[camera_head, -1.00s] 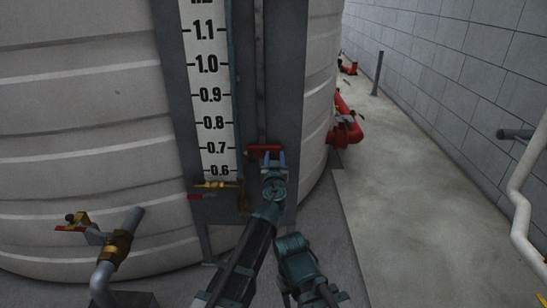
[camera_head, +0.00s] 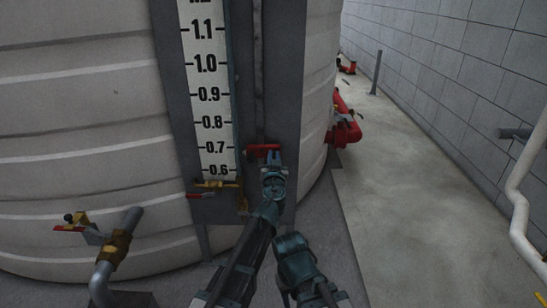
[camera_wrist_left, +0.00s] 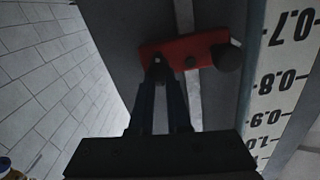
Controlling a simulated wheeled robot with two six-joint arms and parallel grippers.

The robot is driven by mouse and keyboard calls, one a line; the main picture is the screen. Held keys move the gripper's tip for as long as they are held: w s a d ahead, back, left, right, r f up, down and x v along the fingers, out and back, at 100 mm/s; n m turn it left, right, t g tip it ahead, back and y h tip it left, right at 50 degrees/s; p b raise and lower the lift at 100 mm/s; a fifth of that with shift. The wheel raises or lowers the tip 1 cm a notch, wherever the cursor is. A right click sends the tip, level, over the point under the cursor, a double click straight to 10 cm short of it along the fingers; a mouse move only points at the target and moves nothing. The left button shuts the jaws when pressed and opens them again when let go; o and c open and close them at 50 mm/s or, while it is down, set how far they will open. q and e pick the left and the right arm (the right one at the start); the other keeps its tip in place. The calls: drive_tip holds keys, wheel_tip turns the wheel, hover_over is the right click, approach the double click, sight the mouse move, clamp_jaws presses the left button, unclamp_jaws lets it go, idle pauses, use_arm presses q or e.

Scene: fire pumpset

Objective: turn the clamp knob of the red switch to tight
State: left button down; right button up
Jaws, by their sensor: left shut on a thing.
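The red switch (camera_head: 262,148) is a short red bar mounted on the grey upright beside the level scale. It also shows in the left wrist view (camera_wrist_left: 190,48), upside down, with a dark round knob (camera_wrist_left: 226,58) at its right end. My left gripper (camera_head: 274,159) is at the bar's right end in the head view. In the left wrist view its fingers (camera_wrist_left: 158,72) meet at the bar's left end, shut on a small dark part there that looks like the clamp knob. The fingertips hide most of that part.
The white level scale (camera_head: 213,95) is left of the switch. A brass valve (camera_head: 217,185) with a red handle is just below left. A pipe with a brass valve (camera_head: 115,245) stands at lower left.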

use_arm(q)
drive_tip(key=shift+d+f+m+b, duration=0.2)
drive_tip(key=shift+m, duration=2.5)
drive_tip(key=shift+d+f+m+b, duration=0.15)
drive_tip(key=shift+f+m, duration=0.05)
drive_tip(key=shift+m, duration=2.5)
drive_tip(key=shift+d+f+m+b, duration=0.2)
drive_tip(key=shift+m, duration=2.5)
use_arm(e)
drive_tip(key=shift+f, duration=0.6)
use_arm(q)
drive_tip(key=c, duration=0.9)
unclamp_jaws()
drive_tip(key=s, duration=0.7)
drive_tip(key=shift+s, duration=0.3)
use_arm(e)
drive_tip(key=shift+s+d, duration=0.7)
drive_tip(key=shift+s, duration=0.15)
